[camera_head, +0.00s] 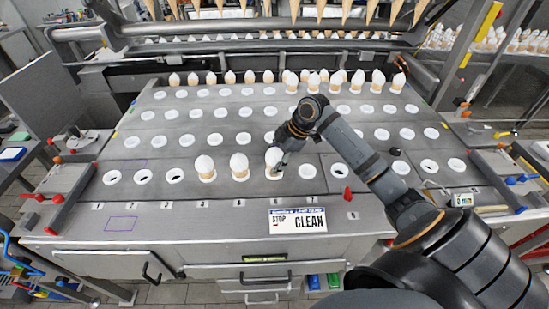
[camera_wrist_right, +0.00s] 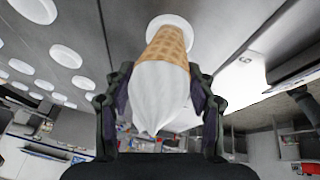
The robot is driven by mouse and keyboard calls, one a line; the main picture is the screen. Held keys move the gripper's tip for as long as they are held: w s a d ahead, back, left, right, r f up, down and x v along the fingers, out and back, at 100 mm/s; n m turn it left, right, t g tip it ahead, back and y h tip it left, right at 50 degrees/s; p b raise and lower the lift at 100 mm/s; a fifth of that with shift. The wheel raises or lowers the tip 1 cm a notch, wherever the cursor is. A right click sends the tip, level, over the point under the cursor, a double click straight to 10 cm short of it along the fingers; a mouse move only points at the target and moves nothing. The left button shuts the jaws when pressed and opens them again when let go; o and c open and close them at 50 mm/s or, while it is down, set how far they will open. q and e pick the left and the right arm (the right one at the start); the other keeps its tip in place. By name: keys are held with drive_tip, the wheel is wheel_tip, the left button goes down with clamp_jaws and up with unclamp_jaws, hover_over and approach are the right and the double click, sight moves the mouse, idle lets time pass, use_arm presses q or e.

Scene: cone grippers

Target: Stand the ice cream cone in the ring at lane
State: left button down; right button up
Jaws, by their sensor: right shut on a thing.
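The ice cream cone (camera_head: 273,157) has a white swirl on a tan waffle cone. In the wrist view the cone (camera_wrist_right: 165,62) is held between the two dark fingers of my right gripper (camera_wrist_right: 160,104), which is shut on it by the white swirl. In the head view my right gripper (camera_head: 282,148) is at the cone's upper right. The cone's tip points down at a white ring (camera_wrist_right: 171,22) in the front row; I cannot tell how deep it sits. My left gripper is not in view.
Two cones, one (camera_head: 205,167) and another (camera_head: 240,165), stand in front-row rings left of the held cone. Empty rings (camera_head: 307,171) lie to the right. More cones (camera_head: 314,82) stand in the back row.

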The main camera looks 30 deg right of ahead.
drive_tip(key=shift+f+b, duration=0.35)
drive_tip(key=shift+f, duration=0.35)
drive_tip(key=o, duration=0.9)
drive_tip(key=shift+o, duration=0.2)
drive_tip(key=v, duration=1.2)
